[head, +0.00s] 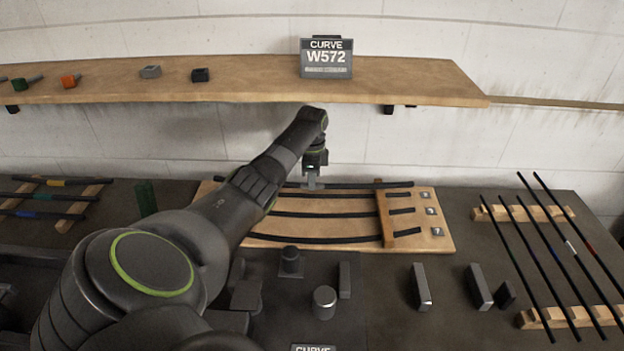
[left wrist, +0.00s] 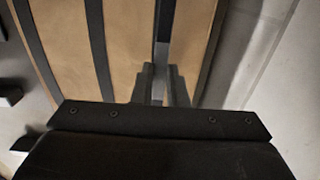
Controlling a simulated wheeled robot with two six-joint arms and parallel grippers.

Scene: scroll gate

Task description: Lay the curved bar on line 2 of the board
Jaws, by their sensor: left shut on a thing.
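The wooden board (head: 345,200) lies on the dark table, with dark curved strips across it and short dark marks at its right end. My left gripper (head: 312,186) is over the board's far edge, pointing down. It is shut on a thin dark bar (head: 355,185), which runs left to right along the far side of the board. The bar (left wrist: 163,30) also shows between the fingers in the left wrist view, with the board's other dark strips beside it. Whether the bar touches the board is not clear. The line numbers are too small to read. My right gripper is out of view.
A wooden crosspiece (head: 385,218) stands across the board's right part. A rack (head: 545,317) with several thin rods is at the right, another rack (head: 82,208) at the left. Dark blocks (head: 421,287) stand in front. A shelf (head: 250,85) with a "CURVE W572" sign (head: 326,58) hangs above.

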